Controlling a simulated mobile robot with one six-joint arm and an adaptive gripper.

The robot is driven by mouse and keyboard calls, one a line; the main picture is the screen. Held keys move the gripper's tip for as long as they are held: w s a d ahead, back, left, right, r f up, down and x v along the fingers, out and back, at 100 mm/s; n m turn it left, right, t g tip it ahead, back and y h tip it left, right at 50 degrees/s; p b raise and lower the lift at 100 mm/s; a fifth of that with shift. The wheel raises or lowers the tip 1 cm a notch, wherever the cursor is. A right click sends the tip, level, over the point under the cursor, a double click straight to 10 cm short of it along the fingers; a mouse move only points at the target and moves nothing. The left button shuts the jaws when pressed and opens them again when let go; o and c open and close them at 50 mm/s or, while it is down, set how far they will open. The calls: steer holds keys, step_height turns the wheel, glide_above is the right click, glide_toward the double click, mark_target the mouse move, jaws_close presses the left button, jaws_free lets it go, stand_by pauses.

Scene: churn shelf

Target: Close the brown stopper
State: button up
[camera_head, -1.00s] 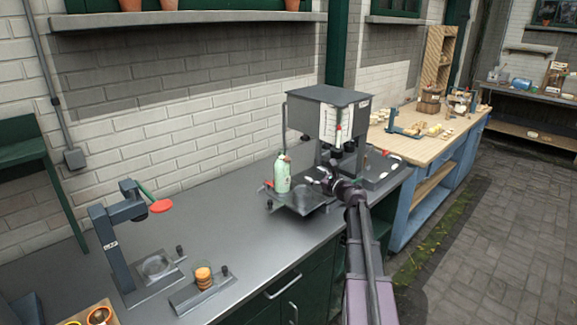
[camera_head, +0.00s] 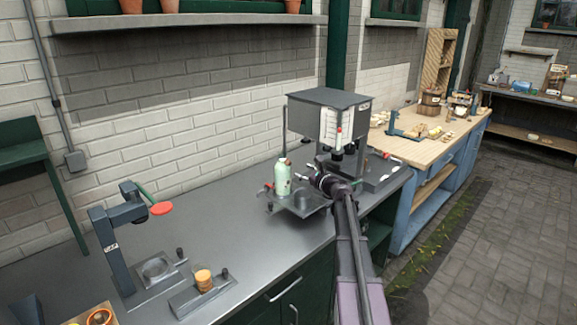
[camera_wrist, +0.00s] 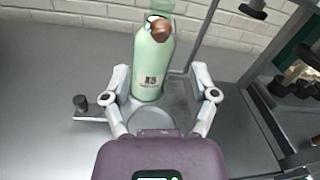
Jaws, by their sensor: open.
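A pale green bottle (camera_head: 282,180) stands upright on a small grey stand at the left of the grey box-shaped machine. In the wrist view, the bottle (camera_wrist: 148,70) bears dark lettering. The brown stopper (camera_wrist: 161,28) shows at its upper end, on the side facing the camera; whether it sits beside or over the mouth is unclear. My gripper (camera_wrist: 159,80) is open, its fingers spread to either side of the lower bottle, with no clear contact. In the head view, my gripper (camera_head: 316,178) is just right of the bottle.
The grey machine (camera_head: 328,115) stands close behind and right of my gripper. A small dark knob (camera_wrist: 80,102) is left of the bottle. A lever press (camera_head: 115,250) and an orange-topped piece (camera_head: 203,280) stand on the near counter. The counter between is clear.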

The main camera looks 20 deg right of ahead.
mark_target(290, 163)
steer(key=shift+x, duration=3.85)
steer(key=shift+c, duration=0.2)
